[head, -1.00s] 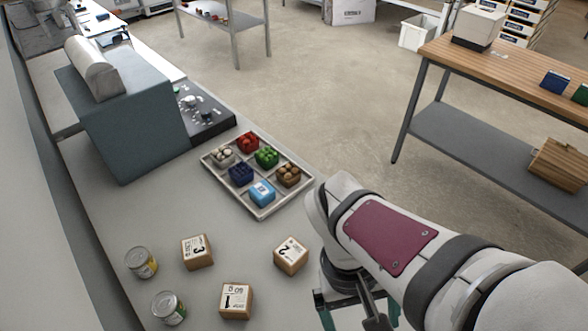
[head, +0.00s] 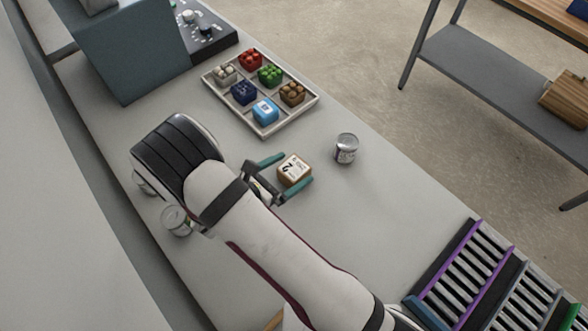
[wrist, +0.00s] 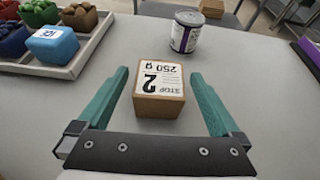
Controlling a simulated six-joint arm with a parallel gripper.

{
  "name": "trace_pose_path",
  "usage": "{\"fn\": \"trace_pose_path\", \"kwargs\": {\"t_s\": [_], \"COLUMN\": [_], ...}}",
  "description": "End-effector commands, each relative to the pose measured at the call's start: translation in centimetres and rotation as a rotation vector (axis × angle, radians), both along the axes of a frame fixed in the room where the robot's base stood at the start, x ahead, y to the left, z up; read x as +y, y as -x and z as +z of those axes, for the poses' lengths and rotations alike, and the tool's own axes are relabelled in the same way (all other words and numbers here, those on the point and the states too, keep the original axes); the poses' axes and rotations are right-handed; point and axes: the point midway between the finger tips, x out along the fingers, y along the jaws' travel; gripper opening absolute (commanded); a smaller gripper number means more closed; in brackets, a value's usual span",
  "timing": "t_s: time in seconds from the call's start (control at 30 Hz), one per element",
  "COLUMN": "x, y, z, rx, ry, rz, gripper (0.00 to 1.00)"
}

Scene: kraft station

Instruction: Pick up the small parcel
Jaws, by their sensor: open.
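A small brown box parcel (head: 294,170) with a white top label marked "2" stands upright on the grey bench. In the wrist view the parcel (wrist: 159,98) also reads "250 g" on its label. My gripper (head: 297,168) is open, with one teal finger on each side of the parcel. In the wrist view my gripper (wrist: 160,73) shows a gap between each finger and the parcel, so neither finger appears to touch it. The parcel's underside is hidden.
A tin (head: 346,149) stands to the right of the parcel. A divided tray (head: 266,134) with coloured contents lies behind. Another tin (head: 176,221) is partly behind my arm. A slatted rack (head: 470,270) stands at the lower right. Bench between the parcel and rack is clear.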

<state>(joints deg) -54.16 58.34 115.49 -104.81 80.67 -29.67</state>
Motion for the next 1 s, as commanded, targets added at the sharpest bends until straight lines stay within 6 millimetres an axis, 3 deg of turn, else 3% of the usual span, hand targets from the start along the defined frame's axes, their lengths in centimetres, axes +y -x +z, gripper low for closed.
{"fn": "trace_pose_path", "kwargs": {"t_s": [0.17,0.7,1.0], "x": [-0.05,-0.05,-0.04], "y": [-0.04,-0.01,-0.01], "z": [-0.01,0.02,0.34], "rx": [-0.001,-0.001,-0.002], "ry": [-0.001,-0.001,-0.001], "rz": [0.000,-0.002,-0.002], "gripper": [1.00,0.05,0.02]}}
